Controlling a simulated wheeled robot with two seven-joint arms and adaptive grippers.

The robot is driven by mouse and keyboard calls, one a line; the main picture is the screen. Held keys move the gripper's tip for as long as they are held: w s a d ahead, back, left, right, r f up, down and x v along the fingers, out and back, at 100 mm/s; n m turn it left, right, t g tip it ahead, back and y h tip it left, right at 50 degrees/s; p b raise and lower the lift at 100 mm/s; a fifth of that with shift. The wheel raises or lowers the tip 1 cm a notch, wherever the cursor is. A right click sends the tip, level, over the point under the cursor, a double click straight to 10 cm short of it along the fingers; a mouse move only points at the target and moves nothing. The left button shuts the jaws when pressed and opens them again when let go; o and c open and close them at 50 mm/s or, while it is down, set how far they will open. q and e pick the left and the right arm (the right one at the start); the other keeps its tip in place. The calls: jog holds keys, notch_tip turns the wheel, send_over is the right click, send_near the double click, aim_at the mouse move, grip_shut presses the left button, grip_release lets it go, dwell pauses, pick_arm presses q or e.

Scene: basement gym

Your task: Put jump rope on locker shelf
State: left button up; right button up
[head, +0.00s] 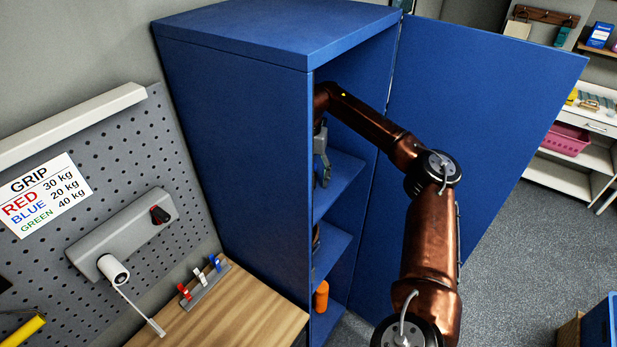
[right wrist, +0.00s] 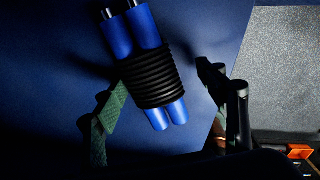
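The jump rope (right wrist: 152,80), a black coil wrapped around two blue handles, shows in the right wrist view against a blue locker shelf (right wrist: 215,35). It appears to lie on the shelf. My right gripper (right wrist: 163,78) has its fingers spread on either side of the coil. The left finger is close to the coil; I cannot tell if it touches. A gap shows at the right finger. In the head view my right arm reaches into the open blue locker (head: 235,110), with the gripper (head: 322,165) partly hidden by the locker's side wall. My left gripper is out of view.
The locker door (head: 470,110) stands open to the right. An orange cylinder (head: 321,296) is on a lower shelf. A wooden bench (head: 245,315) with a rack of small grips (head: 202,285) stands at the left, below a pegboard (head: 110,150). A blue crate (head: 602,325) is at lower right.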

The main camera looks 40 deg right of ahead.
jog(key=shift+w+a+f, duration=0.15)
jog(key=shift+w+f, duration=0.15)
jog(key=shift+w, duration=0.4)
notch_tip(320, 180, up, 7)
jog(key=shift+s+f+b, duration=0.1)
jog(key=shift+s+b, duration=0.05)
jog(key=shift+b, duration=0.7)
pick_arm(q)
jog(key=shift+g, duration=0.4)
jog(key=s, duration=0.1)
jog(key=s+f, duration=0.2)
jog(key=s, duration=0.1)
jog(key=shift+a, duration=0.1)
pick_arm(e)
notch_tip(320, 180, up, 5)
jog(key=shift+r, duration=0.2)
